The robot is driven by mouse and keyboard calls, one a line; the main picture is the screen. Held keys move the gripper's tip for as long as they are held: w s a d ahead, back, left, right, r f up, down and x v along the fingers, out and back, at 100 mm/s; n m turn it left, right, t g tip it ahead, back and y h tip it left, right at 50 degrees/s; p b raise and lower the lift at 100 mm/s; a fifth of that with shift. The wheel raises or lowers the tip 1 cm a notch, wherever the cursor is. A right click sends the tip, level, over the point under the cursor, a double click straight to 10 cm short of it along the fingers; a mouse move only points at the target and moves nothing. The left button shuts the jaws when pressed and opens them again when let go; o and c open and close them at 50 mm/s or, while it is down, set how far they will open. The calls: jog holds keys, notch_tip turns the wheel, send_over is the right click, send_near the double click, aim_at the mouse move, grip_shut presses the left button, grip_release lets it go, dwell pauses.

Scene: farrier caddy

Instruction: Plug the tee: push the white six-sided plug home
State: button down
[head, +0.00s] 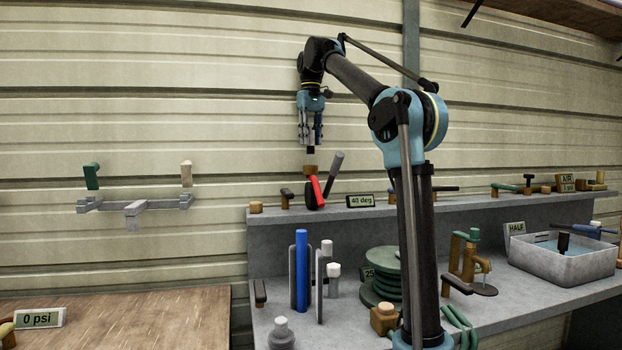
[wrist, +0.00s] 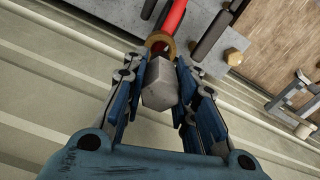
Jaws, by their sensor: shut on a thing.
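My gripper (head: 311,142) is above the upper shelf in the head view, pointing down. In the wrist view my gripper (wrist: 160,80) is shut on a pale grey-white six-sided block (wrist: 158,85), which looks like the plug. A brass ring-mouthed fitting (wrist: 161,43), possibly the tee, lies just beyond the block, with a red part (wrist: 174,18) behind it. In the head view the brass fitting (head: 309,169) is below the fingertips, above the red part (head: 318,190). A dark piece shows under the fingers, with a small gap to the brass. The plug's far end is hidden.
A "40 deg" sign (head: 360,201) and a grey-handled piece (head: 334,170) stand close by on the shelf. Below are a blue rod (head: 301,270), a white-topped piece (head: 334,270), green coils (head: 380,285) and a metal tray (head: 565,263). A rack (head: 135,205) hangs left.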

aim_at(311, 146)
jog(key=shift+f, duration=0.15)
jog(key=shift+f, duration=1.45)
jog(key=shift+f, duration=1.75)
dwell(1.9)
jog(key=c, duration=1.2)
grip_release()
jog(key=shift+r, duration=5.95)
jog(key=shift+w, duration=0.1)
